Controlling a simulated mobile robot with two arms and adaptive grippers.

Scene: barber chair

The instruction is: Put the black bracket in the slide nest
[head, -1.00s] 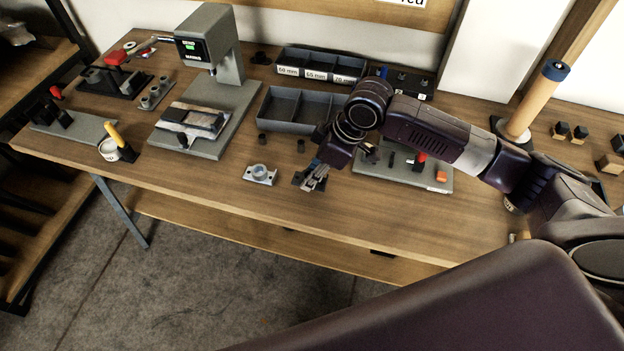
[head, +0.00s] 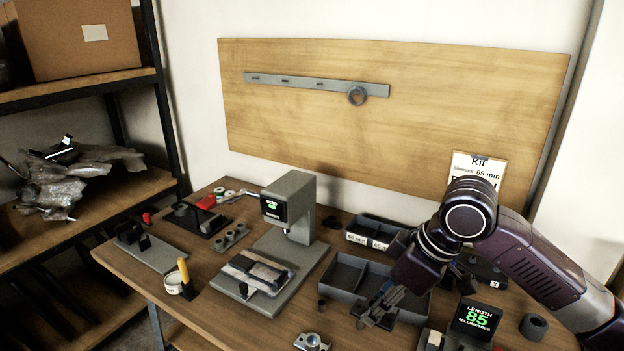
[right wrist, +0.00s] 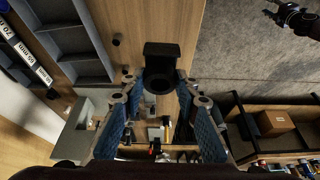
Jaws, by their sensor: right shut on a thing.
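My right gripper (head: 377,307) is shut on the black bracket (head: 360,312), held over the front of the bench. In the right wrist view, the bracket (right wrist: 161,62) sits at the tips of the blue-padded fingers (right wrist: 160,98), its round boss facing the camera. A grey press (head: 290,205) stands to the left of the gripper. On its base is a slide with a metal-topped block (head: 258,272), apparently the slide nest; its inside is hard to make out. My left gripper is not in the head view; a dark jointed part at the wrist view's upper right may be it.
A grey divided tray (head: 345,272) lies just behind the bracket, a labelled bin (head: 372,232) farther back. A grey bearing block (head: 312,341) is at the front edge. A length display (head: 474,320) is at right.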

